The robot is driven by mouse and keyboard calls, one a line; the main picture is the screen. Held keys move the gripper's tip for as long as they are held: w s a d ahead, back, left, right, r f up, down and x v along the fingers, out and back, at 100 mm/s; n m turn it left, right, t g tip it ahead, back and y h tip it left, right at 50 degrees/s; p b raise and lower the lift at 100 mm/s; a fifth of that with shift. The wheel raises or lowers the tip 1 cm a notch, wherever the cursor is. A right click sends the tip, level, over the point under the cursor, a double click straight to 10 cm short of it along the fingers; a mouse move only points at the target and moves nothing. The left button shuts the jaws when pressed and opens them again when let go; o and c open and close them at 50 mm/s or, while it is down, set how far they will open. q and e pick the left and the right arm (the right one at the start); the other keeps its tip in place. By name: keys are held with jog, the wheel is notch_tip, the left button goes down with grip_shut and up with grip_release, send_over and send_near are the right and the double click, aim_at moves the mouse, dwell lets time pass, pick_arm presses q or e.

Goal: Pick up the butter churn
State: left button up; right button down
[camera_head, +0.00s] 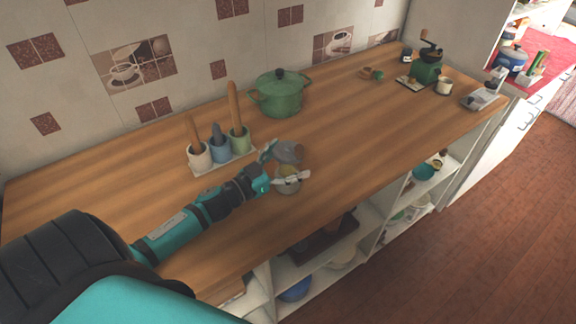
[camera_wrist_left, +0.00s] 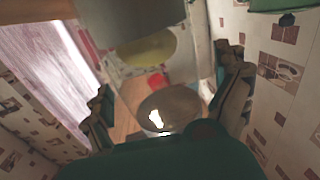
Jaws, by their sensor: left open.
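No thing is clearly labelled as the butter churn. The likeliest match is a green crock (camera_head: 239,140) with a tall wooden stick, on a white tray behind my left gripper. In the left wrist view a glossy brownish round thing (camera_wrist_left: 170,108) shows between the fingers, and a grey cylinder (camera_wrist_left: 140,20) hangs at the top. My right gripper is out of view.
A cream crock (camera_head: 200,157) and a blue one (camera_head: 221,148) share the white tray (camera_head: 224,165). A green lidded pot (camera_head: 280,96) stands behind. A green grinder (camera_head: 426,70) is at the far right. The wooden counter (camera_head: 360,110) between them is clear.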

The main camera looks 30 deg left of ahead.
pick_arm(q)
jog(key=shift+s, duration=0.1)
jog(key=shift+c, duration=0.8)
jog(key=c, duration=1.6)
jog(key=shift+r, duration=0.15)
jog(key=shift+r, duration=0.1)
